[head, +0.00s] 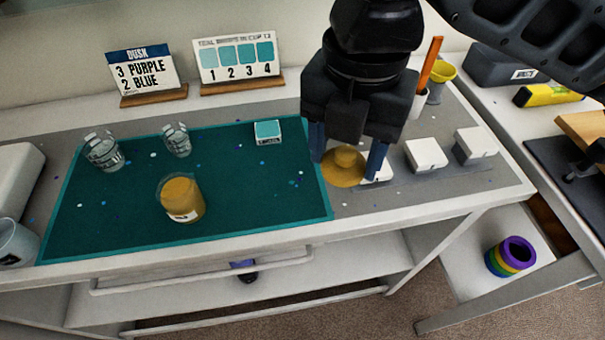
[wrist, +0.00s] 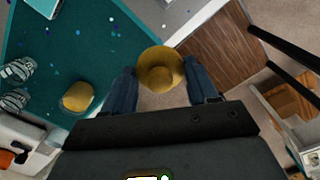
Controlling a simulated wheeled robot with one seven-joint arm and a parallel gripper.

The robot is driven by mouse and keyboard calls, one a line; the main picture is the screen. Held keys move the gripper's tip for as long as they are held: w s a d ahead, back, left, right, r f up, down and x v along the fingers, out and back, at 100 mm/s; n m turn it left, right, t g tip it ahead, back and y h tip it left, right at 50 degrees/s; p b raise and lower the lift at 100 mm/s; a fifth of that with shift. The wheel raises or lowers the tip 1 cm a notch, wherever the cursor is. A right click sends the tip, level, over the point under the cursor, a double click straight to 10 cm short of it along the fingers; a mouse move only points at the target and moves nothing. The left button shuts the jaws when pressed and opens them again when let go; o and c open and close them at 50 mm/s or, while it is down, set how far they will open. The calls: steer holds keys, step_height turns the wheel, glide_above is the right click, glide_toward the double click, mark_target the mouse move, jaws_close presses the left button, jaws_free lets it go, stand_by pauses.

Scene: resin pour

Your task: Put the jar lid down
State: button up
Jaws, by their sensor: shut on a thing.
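The yellow-ochre jar lid (head: 345,166) is round with a raised knob. My gripper (head: 347,165) is shut on it, one blue finger on each side, over the right edge of the teal mat (head: 110,235). The lid also shows between the fingers in the wrist view (wrist: 159,70). Whether the lid touches the surface below cannot be told. A glass jar of ochre contents (head: 181,198) with a white label stands on the mat, left of my gripper; it also shows in the wrist view (wrist: 78,97).
Two clear cups (head: 102,151) (head: 177,139) and a small teal-topped box (head: 268,132) stand on the mat. White blocks (head: 426,155) (head: 475,144) sit right of my gripper. Two sign cards (head: 145,72) (head: 238,60) stand behind. The mat's front right is clear.

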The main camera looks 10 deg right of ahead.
steer(key=p, duration=0.1)
glide_above(266, 199)
step_height(266, 199, down, 7)
steer(key=shift+f+p, duration=0.4)
steer(key=shift+f, duration=1.55)
steer(key=shift+f, duration=0.1)
steer(key=o, duration=1)
step_height(266, 199, up, 12)
steer(key=shift+r+b, duration=0.15)
steer(key=shift+b, duration=0.25)
